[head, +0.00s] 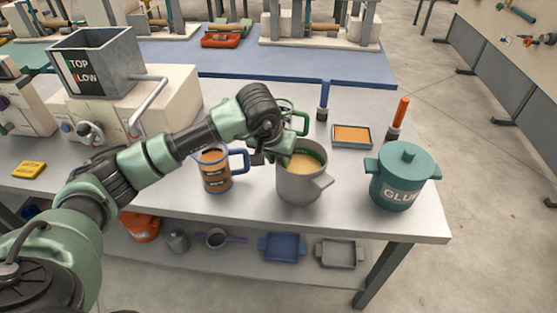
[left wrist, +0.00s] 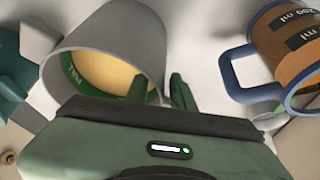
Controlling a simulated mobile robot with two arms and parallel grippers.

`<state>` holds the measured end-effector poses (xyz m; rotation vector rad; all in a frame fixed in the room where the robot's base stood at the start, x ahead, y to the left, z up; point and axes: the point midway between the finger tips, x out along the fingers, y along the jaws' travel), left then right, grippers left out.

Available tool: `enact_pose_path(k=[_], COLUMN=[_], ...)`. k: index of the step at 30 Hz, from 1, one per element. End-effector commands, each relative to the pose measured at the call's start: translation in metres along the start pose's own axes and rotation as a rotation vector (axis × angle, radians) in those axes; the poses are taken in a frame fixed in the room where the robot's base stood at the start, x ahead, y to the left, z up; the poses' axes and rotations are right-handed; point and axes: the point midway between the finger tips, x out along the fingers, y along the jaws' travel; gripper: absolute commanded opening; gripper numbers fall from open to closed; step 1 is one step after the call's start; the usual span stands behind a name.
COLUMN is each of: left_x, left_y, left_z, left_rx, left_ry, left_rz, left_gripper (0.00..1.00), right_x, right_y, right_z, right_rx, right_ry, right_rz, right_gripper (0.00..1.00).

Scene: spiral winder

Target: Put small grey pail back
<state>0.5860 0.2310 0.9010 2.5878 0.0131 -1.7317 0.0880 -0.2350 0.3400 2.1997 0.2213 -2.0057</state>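The small grey pail (head: 301,185) has a spout on its right side and stands near the front of the table, right of the blue-handled measuring mug (head: 215,178). It holds a cream-coloured fill, and a green band marked FULL runs inside its rim. The pail also shows in the left wrist view (left wrist: 145,35). My left gripper (head: 275,158) is at the pail's rim. In the left wrist view its fingers (left wrist: 160,92) straddle the wall, one inside and one outside. I cannot tell whether they press on it. My right gripper is not in view.
A teal lidded GLUE pot (head: 402,180) stands to the right. Behind are a green-handled vessel (head: 300,122), a tray with orange fill (head: 352,136) and two brushes. A hopper machine (head: 120,95) is at left. Trays (head: 283,247) lie on the lower shelf. The front right tabletop is clear.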

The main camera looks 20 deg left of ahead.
Motion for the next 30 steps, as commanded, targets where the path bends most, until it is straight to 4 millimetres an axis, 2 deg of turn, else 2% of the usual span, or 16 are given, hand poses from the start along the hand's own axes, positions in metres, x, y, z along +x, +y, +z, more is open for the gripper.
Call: enact_pose_path(k=[9, 15, 21, 30], left_x=[-0.068, -0.098, -0.108, -0.106], left_y=[0.0, 0.0, 0.0, 0.004], left_z=[-0.001, -0.001, 0.001, 0.002], left_rx=[0.001, 0.0, 0.001, -0.003], left_ry=[0.006, 0.004, 0.001, -0.002], left_rz=[-0.001, -0.001, -0.001, 0.014], left_gripper=[0.24, 0.24, 0.24, 0.24], right_x=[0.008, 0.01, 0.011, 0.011], right_y=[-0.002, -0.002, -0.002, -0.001], right_z=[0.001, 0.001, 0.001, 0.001], right_rx=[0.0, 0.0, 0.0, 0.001], right_ry=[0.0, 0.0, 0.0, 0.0], right_rz=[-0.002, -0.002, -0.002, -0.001], right_gripper=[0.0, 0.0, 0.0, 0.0])
